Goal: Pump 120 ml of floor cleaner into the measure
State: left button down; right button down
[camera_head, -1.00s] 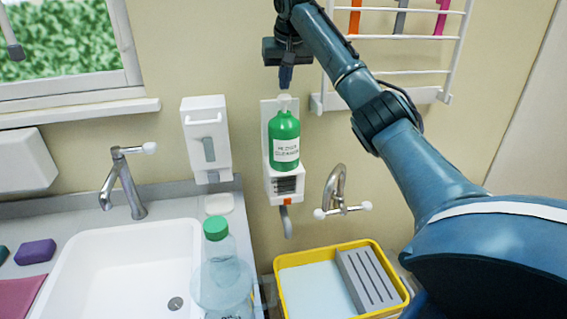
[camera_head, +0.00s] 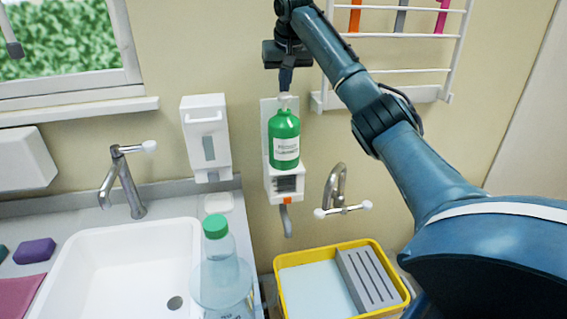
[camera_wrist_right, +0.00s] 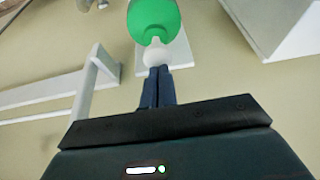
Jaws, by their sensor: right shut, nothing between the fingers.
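A green floor cleaner bottle (camera_head: 284,135) with a white pump head (camera_head: 286,102) stands upright in a white wall holder (camera_head: 283,186). My right gripper (camera_head: 286,88) is shut and empty, pointing down directly above the pump head. In the right wrist view its closed fingertips (camera_wrist_right: 157,74) meet the white pump head (camera_wrist_right: 156,54) or sit just over it; I cannot tell if they touch. A clear vessel with a green cap (camera_head: 215,226) stands at the sink's right edge. I cannot make out a separate measure.
A white sink (camera_head: 120,270) with a tap (camera_head: 126,185) is at the left. A yellow-rimmed bin (camera_head: 340,245) with a grey slotted insert stands at the lower right, below another tap (camera_head: 338,190). A white dispenser (camera_head: 206,135) and a wire rack (camera_head: 400,71) hang on the wall.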

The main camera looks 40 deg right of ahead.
jog(key=shift+f+b, duration=0.45)
jog(key=shift+f, duration=0.6)
jog(key=shift+r+p, duration=1.45)
jog(key=shift+p, duration=0.1)
jog(key=shift+f, duration=0.1)
